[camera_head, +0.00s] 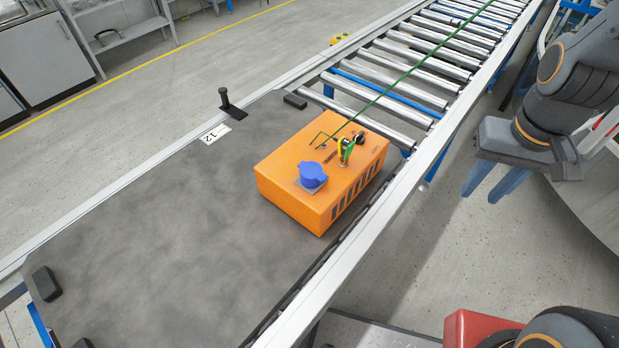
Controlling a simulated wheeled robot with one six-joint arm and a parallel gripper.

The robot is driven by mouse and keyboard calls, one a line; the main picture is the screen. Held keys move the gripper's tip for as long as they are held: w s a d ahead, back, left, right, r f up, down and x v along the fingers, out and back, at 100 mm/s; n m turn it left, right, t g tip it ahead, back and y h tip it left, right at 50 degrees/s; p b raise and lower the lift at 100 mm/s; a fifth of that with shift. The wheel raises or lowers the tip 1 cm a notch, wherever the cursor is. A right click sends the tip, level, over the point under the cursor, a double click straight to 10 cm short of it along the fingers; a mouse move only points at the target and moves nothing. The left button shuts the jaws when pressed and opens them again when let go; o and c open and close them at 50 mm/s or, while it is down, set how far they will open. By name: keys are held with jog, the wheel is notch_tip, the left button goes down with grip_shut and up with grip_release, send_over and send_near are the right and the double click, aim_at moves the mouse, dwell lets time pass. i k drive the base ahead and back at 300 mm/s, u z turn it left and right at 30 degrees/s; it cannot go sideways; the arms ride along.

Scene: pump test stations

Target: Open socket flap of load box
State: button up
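The orange load box (290,192) sits on the dark station plate, near its right side and the end of the roller track. The blue socket flap (313,175) is on top of the box, over a grey socket plate. It looks closed, but its hinge is too small to make out. My gripper (484,192) is at the right, beyond the conveyor rail and well apart from the box. Its two blue-grey fingers point down with a gap between them and nothing in it.
A green and yellow fitting (345,149) and a black knob (360,138) stand on the box behind the flap. A thin green cable (405,75) runs from the box over the rollers (380,100). A metal rail (395,208) lies between box and gripper. A black post (230,105) stands at the plate's far edge.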

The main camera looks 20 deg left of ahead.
aim_at(308, 170)
jog(key=z, duration=0.15)
jog(key=k, duration=0.25)
jog(key=u, duration=0.65)
jog(key=i, duration=0.4)
jog(key=u, duration=0.7)
jog(key=k, duration=1)
jog(key=z, duration=0.85)
jog(key=i, duration=0.9)
jog(key=u, duration=1.8)
